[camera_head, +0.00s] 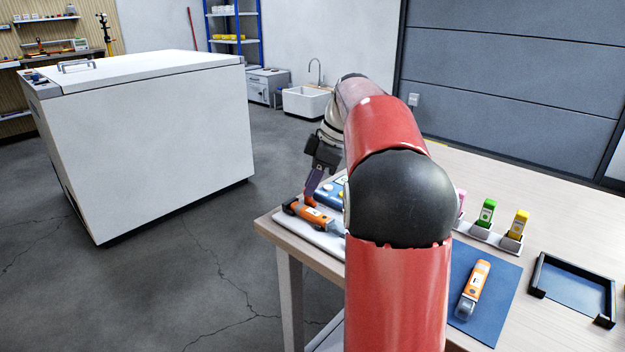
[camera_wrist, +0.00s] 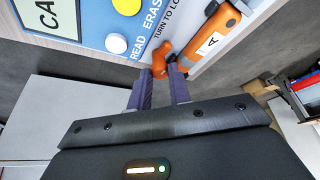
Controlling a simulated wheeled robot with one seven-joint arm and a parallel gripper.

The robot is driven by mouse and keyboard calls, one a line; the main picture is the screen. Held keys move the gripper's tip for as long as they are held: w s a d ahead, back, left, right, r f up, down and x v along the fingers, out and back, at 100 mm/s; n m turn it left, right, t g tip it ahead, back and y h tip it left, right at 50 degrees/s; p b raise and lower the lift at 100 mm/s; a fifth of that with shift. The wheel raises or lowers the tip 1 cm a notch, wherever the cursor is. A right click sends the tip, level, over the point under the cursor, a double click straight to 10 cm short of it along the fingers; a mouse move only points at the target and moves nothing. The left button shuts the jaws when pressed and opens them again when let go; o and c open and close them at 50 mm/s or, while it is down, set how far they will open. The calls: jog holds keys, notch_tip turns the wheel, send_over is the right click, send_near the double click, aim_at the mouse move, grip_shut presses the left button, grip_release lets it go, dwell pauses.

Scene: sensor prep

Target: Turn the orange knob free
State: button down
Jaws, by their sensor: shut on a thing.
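The orange knob (camera_wrist: 160,63) shows in the wrist view between the purple fingertips of my gripper (camera_wrist: 161,73), which is shut on it. The knob's lower part is hidden by the fingers. Right beside it lies an orange sensor (camera_wrist: 213,38) with a white label marked A. In the head view my gripper (camera_head: 314,190) points down at the left end of the table, over the orange sensor (camera_head: 313,214) on a pale base (camera_head: 312,236).
A second orange sensor (camera_head: 477,283) lies on a blue mat (camera_head: 493,322). Green (camera_head: 487,211) and yellow (camera_head: 519,224) sensors stand in a white rack behind it. A dark-rimmed tray (camera_head: 540,275) is at the right. My arm hides the table's middle. A white chest (camera_head: 165,135) stands apart at left.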

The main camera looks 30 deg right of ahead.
jog(key=shift+n, duration=0.5)
jog(key=shift+g, duration=0.3)
jog(key=c, duration=1.3)
grip_release()
jog(key=v, duration=0.7)
jog(key=shift+d+r, duration=0.2)
jog(key=shift+r, duration=0.15)
